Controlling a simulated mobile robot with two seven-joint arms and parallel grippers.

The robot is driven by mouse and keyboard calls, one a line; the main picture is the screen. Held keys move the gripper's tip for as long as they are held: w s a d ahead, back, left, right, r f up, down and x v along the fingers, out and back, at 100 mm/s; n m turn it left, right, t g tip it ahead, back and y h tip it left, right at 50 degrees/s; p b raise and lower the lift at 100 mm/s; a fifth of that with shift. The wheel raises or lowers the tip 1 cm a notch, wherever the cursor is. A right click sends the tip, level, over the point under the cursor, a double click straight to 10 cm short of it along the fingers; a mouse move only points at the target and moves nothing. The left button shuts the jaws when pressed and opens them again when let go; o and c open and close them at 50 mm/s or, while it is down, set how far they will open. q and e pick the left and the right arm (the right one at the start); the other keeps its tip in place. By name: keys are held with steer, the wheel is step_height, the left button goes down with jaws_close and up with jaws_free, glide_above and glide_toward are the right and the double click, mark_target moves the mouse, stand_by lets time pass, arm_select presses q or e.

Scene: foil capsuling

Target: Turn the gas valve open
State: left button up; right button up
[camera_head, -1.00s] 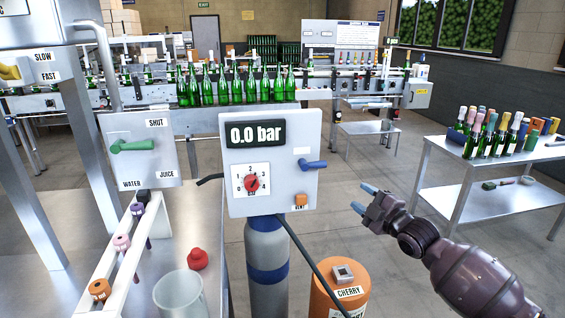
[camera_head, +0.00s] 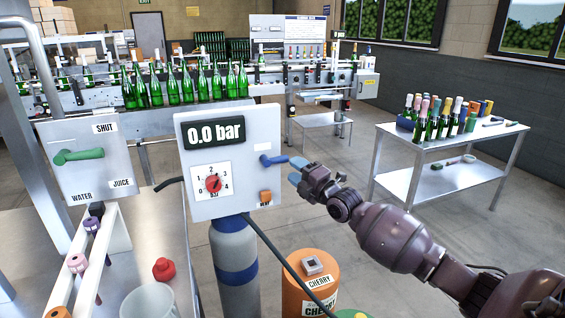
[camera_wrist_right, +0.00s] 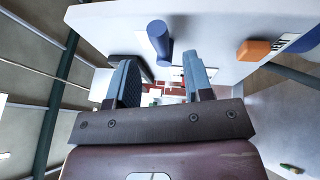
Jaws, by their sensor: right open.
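The gas panel (camera_head: 233,135) is a pale box above a blue-banded grey cylinder (camera_head: 236,262). Its display reads 0.0 bar, and a dial (camera_head: 212,183) with a red centre sits below. The gas valve is likely the blue lever (camera_head: 273,160) on the panel's right side, pointing right. My right gripper (camera_head: 296,170) is close to the lever's right end in the head view. In the right wrist view the gripper (camera_wrist_right: 160,85) is open, with the blue lever (camera_wrist_right: 159,42) ahead between its fingers and no grip on it. My left gripper is not in view.
An orange button (camera_head: 265,196) sits below the lever; it also shows in the wrist view (camera_wrist_right: 258,50). A green lever (camera_head: 78,156) is on the left panel. An orange CHERRY cylinder (camera_head: 296,290) stands below my right arm. A bottle table (camera_head: 400,150) is at right.

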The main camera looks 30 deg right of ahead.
mark_target(283, 161)
steer(key=shift+x, duration=2.8)
jaws_close()
